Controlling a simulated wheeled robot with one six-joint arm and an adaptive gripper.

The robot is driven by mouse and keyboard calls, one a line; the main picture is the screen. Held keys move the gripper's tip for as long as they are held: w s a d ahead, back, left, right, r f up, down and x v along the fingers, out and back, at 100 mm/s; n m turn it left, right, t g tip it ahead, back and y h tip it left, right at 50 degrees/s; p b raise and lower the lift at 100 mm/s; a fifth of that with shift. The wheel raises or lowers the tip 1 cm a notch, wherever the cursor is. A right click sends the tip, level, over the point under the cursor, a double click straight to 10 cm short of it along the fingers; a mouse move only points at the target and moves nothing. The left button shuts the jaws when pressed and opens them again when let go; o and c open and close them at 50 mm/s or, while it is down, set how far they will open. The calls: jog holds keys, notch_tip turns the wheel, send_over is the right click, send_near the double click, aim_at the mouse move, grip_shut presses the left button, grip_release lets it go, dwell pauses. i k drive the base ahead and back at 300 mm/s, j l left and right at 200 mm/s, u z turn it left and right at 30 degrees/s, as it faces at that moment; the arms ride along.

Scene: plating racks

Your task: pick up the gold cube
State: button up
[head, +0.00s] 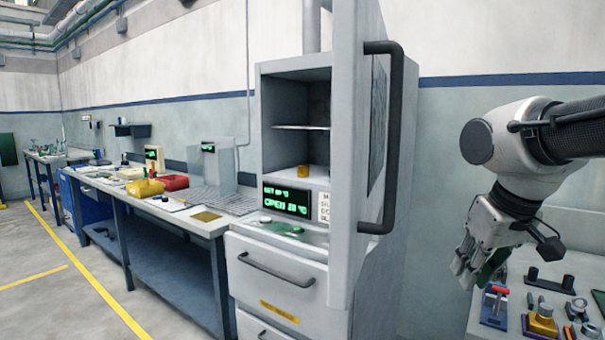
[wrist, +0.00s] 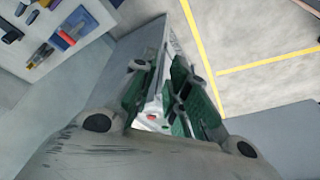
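A small gold cube (head: 303,171) sits on the floor of the open cabinet (head: 284,66), below its shelf and toward the right side. My gripper (head: 473,268) hangs at the right of the head view, over the near edge of the right-hand bench and well apart from the cube. In the wrist view my gripper (wrist: 160,75) shows green-padded fingers with a gap between them and nothing held. The cube does not show in the wrist view.
The cabinet's door (head: 350,150) stands open with a dark handle (head: 390,140), between my arm and the cabinet opening. A bench (head: 590,268) at the right holds several tools and a yellow block (head: 543,322). A long workbench (head: 215,226) runs left; the floor there is clear.

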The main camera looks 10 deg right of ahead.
aim_at(304, 171)
jog(key=k+j+u, duration=0.15)
jog(key=u, duration=0.15)
jog(key=k+j+u, duration=0.15)
jog(key=u, duration=0.2)
jog(key=i+j, duration=0.15)
jog(key=j, duration=0.2)
jog(key=i+j+u, duration=0.1)
jog(key=j, duration=0.25)
jog(key=i+j+z, duration=0.2)
jog(key=i+z, duration=0.25)
jog(key=i, duration=0.3)
jog(key=i+j+z, duration=0.4)
jog(key=i, duration=0.25)
jog(key=i+j+z, duration=0.45)
jog(key=i+j, duration=0.2)
jog(key=i+j+z, duration=0.4)
jog(key=j, duration=0.5)
jog(key=i+l, duration=0.05)
